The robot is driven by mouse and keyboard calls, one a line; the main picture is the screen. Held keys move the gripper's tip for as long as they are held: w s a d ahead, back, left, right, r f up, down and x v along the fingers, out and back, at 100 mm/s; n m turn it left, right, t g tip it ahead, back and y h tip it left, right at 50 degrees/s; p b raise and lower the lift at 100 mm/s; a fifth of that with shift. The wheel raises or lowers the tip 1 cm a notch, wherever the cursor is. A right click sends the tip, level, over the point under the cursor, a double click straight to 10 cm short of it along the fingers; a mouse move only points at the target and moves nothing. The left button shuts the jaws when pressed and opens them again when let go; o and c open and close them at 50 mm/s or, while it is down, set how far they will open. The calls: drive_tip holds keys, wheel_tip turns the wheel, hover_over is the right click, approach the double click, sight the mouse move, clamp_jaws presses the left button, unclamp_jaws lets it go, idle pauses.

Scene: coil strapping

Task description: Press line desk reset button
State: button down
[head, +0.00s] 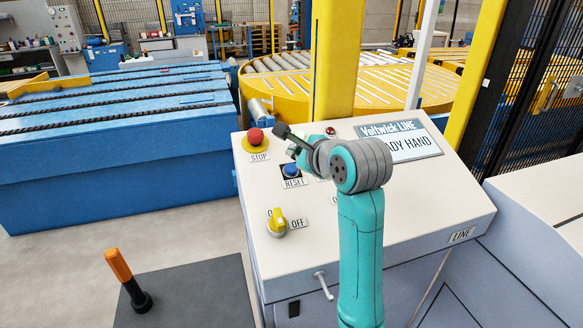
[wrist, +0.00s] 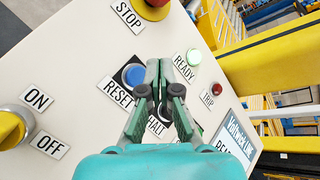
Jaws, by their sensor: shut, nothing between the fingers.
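The blue reset button (head: 291,170) sits on the sloped desk panel (head: 330,245) above its RESET label. I cannot tell the exact height of the fingertips over the panel; the button's face is visible.
The red stop button (head: 255,137) is above left of reset, and the yellow ON/OFF switch (head: 277,222) is below it. A green READY light (wrist: 194,57) and red TRIP light (wrist: 215,89) are to the right. A yellow post (head: 336,60) rises behind the desk.

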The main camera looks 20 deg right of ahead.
drive_tip(key=shift+s+r, duration=0.25)
drive_tip(key=shift+r, duration=0.3)
drive_tip(key=shift+s+r, duration=0.2)
drive_tip(key=shift+r, duration=0.3)
